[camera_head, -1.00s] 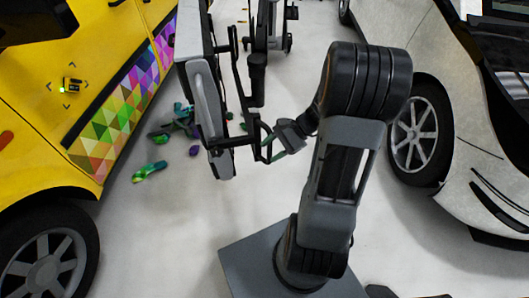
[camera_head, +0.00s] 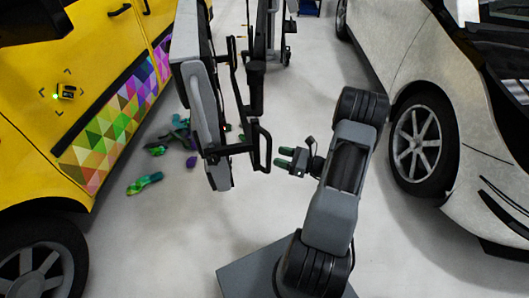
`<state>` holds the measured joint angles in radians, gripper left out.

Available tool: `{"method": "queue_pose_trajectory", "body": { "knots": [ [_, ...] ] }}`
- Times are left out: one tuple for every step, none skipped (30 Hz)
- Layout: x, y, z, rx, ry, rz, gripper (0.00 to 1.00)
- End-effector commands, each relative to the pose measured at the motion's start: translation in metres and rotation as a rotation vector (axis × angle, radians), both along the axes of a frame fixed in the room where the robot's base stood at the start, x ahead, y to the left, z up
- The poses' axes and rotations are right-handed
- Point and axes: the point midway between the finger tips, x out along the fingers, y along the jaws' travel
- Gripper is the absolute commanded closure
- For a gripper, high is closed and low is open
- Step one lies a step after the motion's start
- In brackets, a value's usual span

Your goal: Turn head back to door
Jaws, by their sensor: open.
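The yellow car's door side (camera_head: 60,130) fills the left of the view. It carries a band of multicoloured triangles (camera_head: 110,120) along its lower part, and black door handles show near the top. The stand is between my gripper and the yellow car.
A small black device with a green light (camera_head: 66,92) is on the yellow car. Crumpled coloured wrap scraps (camera_head: 145,183) lie on the floor. A silver-white car (camera_head: 465,150) stands at right. Another wheeled stand (camera_head: 265,50) is behind.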

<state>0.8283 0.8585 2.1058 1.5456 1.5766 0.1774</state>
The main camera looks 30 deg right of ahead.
Motion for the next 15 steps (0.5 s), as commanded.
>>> {"method": "queue_pose_trajectory", "body": {
  "knots": [
    [0.007, 0.008, 0.0, -0.001, 0.001, 0.005, 0.52],
    [0.011, 0.012, 0.0, -0.001, 0.001, 0.005, 0.52],
    [0.016, 0.017, 0.0, -0.001, 0.001, 0.005, 0.52],
    [0.02, 0.02, 0.0, -0.001, 0.001, 0.005, 0.52],
    [0.023, 0.024, 0.0, -0.001, 0.001, 0.005, 0.52],
    [0.027, 0.028, 0.0, -0.001, 0.001, 0.004, 0.52],
    [0.03, 0.03, 0.0, -0.001, 0.001, 0.004, 0.52],
    [0.033, 0.033, 0.0, -0.001, 0.001, 0.005, 0.52],
    [0.036, 0.036, 0.0, -0.001, 0.001, 0.003, 0.52],
    [0.038, 0.038, 0.0, -0.001, 0.001, 0.003, 0.52],
    [0.04, 0.04, 0.0, -0.001, 0.001, 0.004, 0.52],
    [0.042, 0.042, 0.0, -0.001, 0.001, 0.003, 0.52],
    [0.044, 0.043, 0.0, -0.001, 0.001, 0.002, 0.52],
    [0.045, 0.044, 0.0, -0.001, 0.001, 0.002, 0.52],
    [0.046, 0.046, 0.0, -0.001, 0.001, 0.002, 0.52]
  ]
}}
